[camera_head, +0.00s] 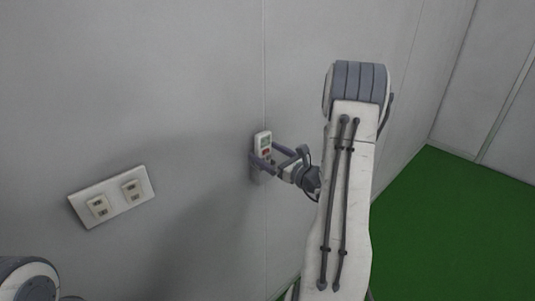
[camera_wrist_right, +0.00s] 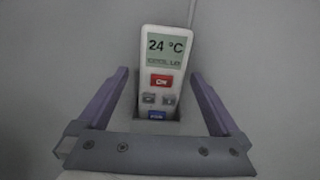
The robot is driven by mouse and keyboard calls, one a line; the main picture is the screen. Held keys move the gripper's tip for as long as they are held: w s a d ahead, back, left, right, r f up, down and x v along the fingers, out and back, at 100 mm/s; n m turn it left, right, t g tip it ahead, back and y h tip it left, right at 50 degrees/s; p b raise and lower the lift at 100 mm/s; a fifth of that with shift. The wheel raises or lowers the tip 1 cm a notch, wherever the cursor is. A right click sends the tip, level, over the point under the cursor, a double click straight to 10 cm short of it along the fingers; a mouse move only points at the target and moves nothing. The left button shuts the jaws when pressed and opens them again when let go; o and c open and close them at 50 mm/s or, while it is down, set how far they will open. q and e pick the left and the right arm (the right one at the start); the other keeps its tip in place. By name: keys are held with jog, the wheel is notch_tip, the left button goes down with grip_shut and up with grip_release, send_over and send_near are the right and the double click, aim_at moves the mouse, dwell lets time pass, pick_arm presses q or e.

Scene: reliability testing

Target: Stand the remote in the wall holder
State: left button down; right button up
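The white remote (camera_head: 263,141) stands upright against the wall, and its lower part is hidden. In the right wrist view the remote (camera_wrist_right: 163,68) leans slightly, with its screen reading 24 °C and red and blue buttons facing me. Its lower end sits in the grey wall holder (camera_wrist_right: 184,126), which is mostly hidden by my gripper. My right gripper (camera_head: 262,160) is at the remote; in the wrist view the gripper's fingers (camera_wrist_right: 160,82) stand apart on either side with gaps to the remote. My left gripper is not in view.
A white wall plate with two sockets (camera_head: 112,197) is on the wall to the left. The grey wall is otherwise bare around the remote. Green floor (camera_head: 450,230) lies at the lower right. Part of my left arm shows at the bottom left.

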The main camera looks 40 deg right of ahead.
jog(key=s+b, duration=0.3)
jog(key=s, duration=0.7)
jog(key=shift+s+d+b, duration=0.25)
jog(key=shift+d+b, duration=0.1)
jog(key=shift+d, duration=0.05)
